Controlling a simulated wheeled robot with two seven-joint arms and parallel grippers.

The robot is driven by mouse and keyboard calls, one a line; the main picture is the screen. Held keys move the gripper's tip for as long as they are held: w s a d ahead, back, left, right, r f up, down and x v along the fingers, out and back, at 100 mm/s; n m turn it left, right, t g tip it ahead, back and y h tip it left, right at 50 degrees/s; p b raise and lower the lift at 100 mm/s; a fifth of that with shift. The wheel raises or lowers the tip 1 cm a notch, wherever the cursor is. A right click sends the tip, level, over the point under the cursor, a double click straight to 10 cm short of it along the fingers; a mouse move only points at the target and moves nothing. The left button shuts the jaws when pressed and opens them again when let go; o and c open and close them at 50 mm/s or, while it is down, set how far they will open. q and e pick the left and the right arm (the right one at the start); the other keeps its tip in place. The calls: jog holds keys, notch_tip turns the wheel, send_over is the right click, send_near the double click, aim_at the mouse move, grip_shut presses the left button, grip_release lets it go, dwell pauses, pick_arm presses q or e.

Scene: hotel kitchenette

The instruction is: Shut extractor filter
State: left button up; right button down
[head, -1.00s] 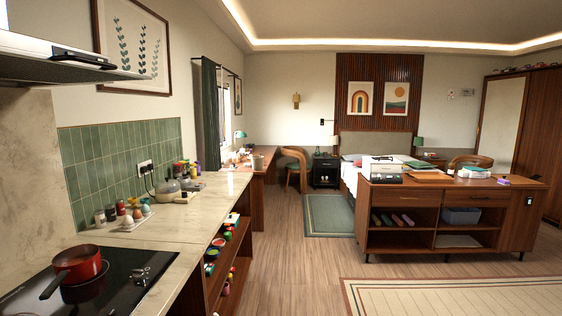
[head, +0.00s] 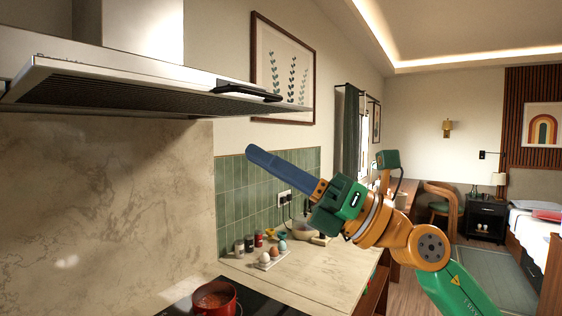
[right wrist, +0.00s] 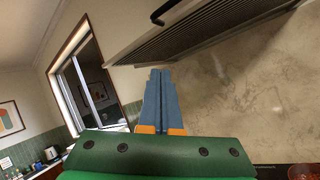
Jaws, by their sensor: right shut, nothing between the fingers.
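The steel extractor hood (head: 120,75) hangs on the wall at the upper left of the head view. Its dark ribbed filter (head: 135,95) shows on the underside, with a black handle (head: 245,90) near its right end. How far the filter hangs open I cannot tell. In the right wrist view the ribbed filter (right wrist: 190,38) spans the top, with the black handle (right wrist: 172,10) above it. My right gripper (head: 252,152) is shut and empty, its blue fingers pointing up and left, below the handle and apart from it. The fingers (right wrist: 160,75) also show in the right wrist view. My left gripper is out of view.
A red pot (head: 215,298) stands on the black hob (head: 262,304) below the hood. An egg tray (head: 272,262) and several jars stand on the counter (head: 320,275) by the green tiles. The air between hood and counter is clear apart from my right arm.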

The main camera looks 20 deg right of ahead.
jog(key=s+d+r+n+h, duration=0.2)
jog(key=d+r+h, duration=0.1)
jog(key=t+h, duration=0.4)
jog(key=h, duration=0.1)
send_near(265, 95)
jog(key=p+x, duration=0.7)
jog(key=shift+s, duration=0.1)
